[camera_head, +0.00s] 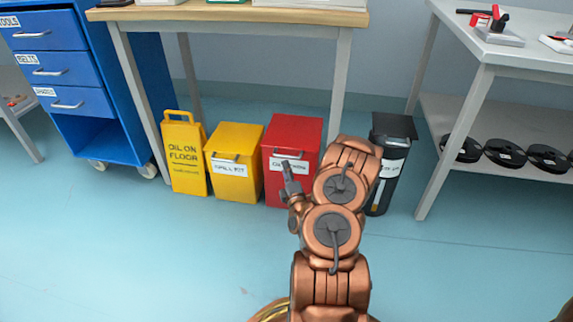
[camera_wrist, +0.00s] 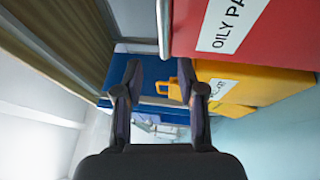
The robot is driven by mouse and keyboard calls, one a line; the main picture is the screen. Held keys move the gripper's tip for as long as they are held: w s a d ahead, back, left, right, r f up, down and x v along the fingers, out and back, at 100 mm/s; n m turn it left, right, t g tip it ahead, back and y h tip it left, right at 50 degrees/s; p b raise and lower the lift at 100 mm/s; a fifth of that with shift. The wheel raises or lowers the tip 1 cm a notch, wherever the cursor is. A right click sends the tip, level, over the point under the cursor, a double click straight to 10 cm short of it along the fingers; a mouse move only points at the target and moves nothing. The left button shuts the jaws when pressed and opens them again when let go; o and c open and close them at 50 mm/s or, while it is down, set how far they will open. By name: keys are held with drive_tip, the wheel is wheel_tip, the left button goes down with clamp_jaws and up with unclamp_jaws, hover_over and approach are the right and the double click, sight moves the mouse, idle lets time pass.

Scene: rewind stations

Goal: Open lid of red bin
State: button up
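The red bin (camera_head: 302,128) stands on the floor under the bench, between the yellow spill-kit bin and a black bin. Its lid looks closed, with a pale handle along the upper front; my arm covers part of its front and label. In the wrist view the red bin (camera_wrist: 285,45) is at upper right, with a label starting "OILY". Its grey handle bar (camera_wrist: 163,30) appears at the top centre. My gripper (camera_head: 290,178) is in front of the bin. In the wrist view my gripper (camera_wrist: 161,76) is open, its fingertips on either side of the handle's line; contact cannot be told.
The yellow spill-kit bin (camera_head: 238,148) and a yellow oil-on-floor sign (camera_head: 184,150) stand left of the red bin. A black bin (camera_head: 391,140) stands close on the right. The blue floor in front is clear.

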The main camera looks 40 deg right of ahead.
sight(286, 156)
drive_tip(key=shift+h, duration=0.4)
drive_tip(key=shift+s+d+f+b+x, duration=0.15)
drive_tip(key=shift+b+x, duration=0.35)
drive_tip(key=shift+x, duration=0.65)
drive_tip(key=shift+s+d+f+b+x, duration=0.1)
drive_tip(key=shift+d+b+x, duration=0.35)
drive_tip(key=shift+x, duration=0.7)
drive_tip(key=shift+s+d+f+b+x, duration=0.1)
drive_tip(key=shift+b+x, duration=0.5)
drive_tip(key=shift+x, duration=0.5)
clamp_jaws()
